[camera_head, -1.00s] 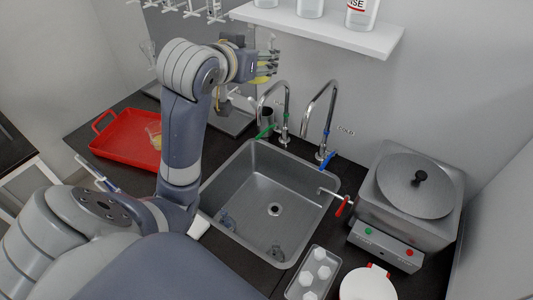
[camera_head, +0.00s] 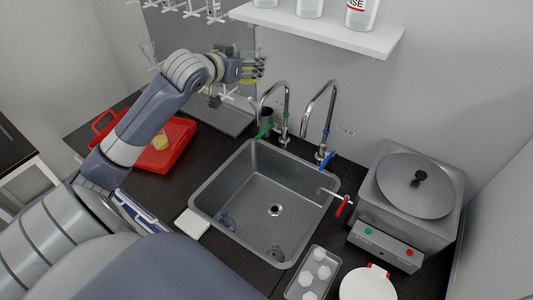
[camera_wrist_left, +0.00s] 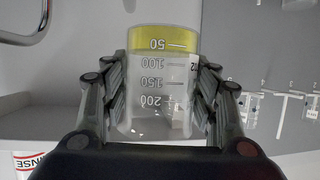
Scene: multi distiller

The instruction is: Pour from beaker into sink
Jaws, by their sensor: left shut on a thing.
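My left gripper (camera_head: 252,72) is at the back of the counter, behind and above the sink, left of the taps. In the left wrist view its fingers are shut around a clear beaker (camera_wrist_left: 155,90) with printed volume marks. Yellow liquid (camera_wrist_left: 165,39) lies at the beaker's end near the 50 mark. In the head view the beaker is small and mostly hidden by the fingers; I cannot judge its tilt there. My right gripper is not in view.
Two curved taps (camera_head: 318,115) stand behind the sink. A red tray (camera_head: 175,155) with a yellowish item is left. A white shelf (camera_head: 320,30) with bottles hangs above. A lidded metal bath (camera_head: 415,190) and a small tray (camera_head: 312,272) are right.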

